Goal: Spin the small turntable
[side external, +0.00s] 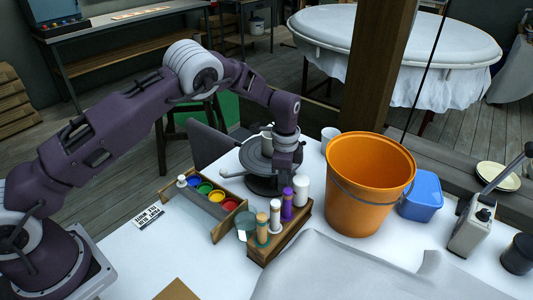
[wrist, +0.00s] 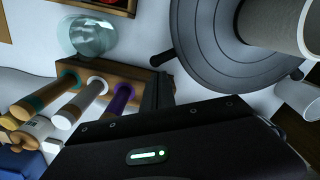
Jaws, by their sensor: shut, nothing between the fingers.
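The small turntable (side external: 257,153) is a dark grey round disc on a low base, on the white table. It shows in the wrist view (wrist: 212,58) with rings on its top and a short dark peg (wrist: 164,57) sticking out from its rim. A grey cup-like vessel (wrist: 292,22) stands on it, partly cut off. My gripper (side external: 285,178) points down at the turntable's right edge in the side view, between it and the wooden bottle rack. It is shut and empty. Its fingers hide part of the rim, and I cannot tell whether they touch it.
A wooden rack (side external: 262,254) with several bottles stands close in front of my gripper. A paint tray (side external: 205,203) with colour pots lies to the left. An orange bucket (side external: 366,185) and a blue tub (side external: 421,196) stand to the right. A glass jar (wrist: 91,36) is near the rack.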

